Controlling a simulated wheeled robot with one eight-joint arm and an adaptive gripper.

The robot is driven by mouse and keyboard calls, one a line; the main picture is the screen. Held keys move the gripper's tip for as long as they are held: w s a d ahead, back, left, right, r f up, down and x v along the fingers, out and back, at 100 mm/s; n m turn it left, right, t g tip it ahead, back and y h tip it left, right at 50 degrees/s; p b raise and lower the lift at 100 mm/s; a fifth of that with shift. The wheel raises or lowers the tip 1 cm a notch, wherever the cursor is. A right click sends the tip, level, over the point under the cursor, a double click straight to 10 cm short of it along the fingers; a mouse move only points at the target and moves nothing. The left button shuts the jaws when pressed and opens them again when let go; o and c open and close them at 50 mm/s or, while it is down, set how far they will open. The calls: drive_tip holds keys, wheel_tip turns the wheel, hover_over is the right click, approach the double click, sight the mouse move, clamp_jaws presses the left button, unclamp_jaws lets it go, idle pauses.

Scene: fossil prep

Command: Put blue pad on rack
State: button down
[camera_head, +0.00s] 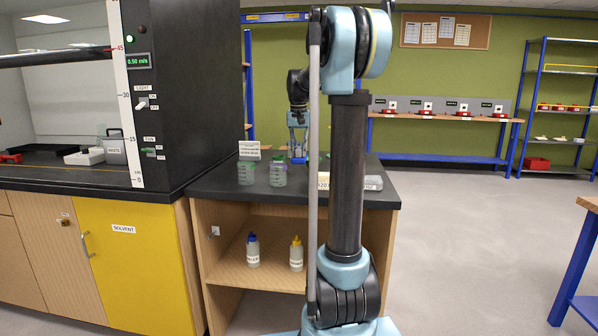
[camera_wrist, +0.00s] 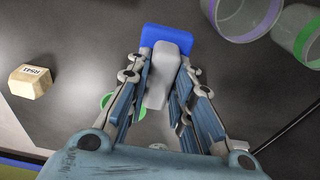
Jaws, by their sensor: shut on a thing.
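In the wrist view, my gripper (camera_wrist: 163,95) is closed around a pale grey piece (camera_wrist: 163,78), which looks like the grip of the blue pad (camera_wrist: 166,38). The pad shows as a blue block at the far end of that piece, beyond my fingertips, above a dark counter. In the head view, my gripper (camera_head: 298,122) points down over the back of the black counter (camera_head: 225,196), partly behind my own arm.
Clear cups (camera_head: 246,174) stand on the counter left of my arm. In the wrist view, purple-rimmed (camera_wrist: 245,15) and green-rimmed (camera_wrist: 300,35) cups are at upper right, and a labelled beige block (camera_wrist: 31,81) is at left. A black cabinet (camera_head: 185,90) rises at the counter's left.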

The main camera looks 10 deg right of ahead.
drive_tip(key=f, duration=0.1)
drive_tip(key=d+f, duration=0.1)
drive_tip(key=f, duration=0.1)
drive_tip(key=shift+f, duration=0.15)
drive_tip(key=shift+d+f, duration=0.1)
drive_tip(key=shift+f, duration=1.85)
drive_tip(key=c, duration=1.4)
unclamp_jaws()
drive_tip(key=r, duration=0.4)
drive_tip(key=s+r, duration=0.1)
drive_tip(key=r, duration=0.7)
drive_tip(key=shift+s+a, duration=0.25)
drive_tip(key=shift+s, duration=0.05)
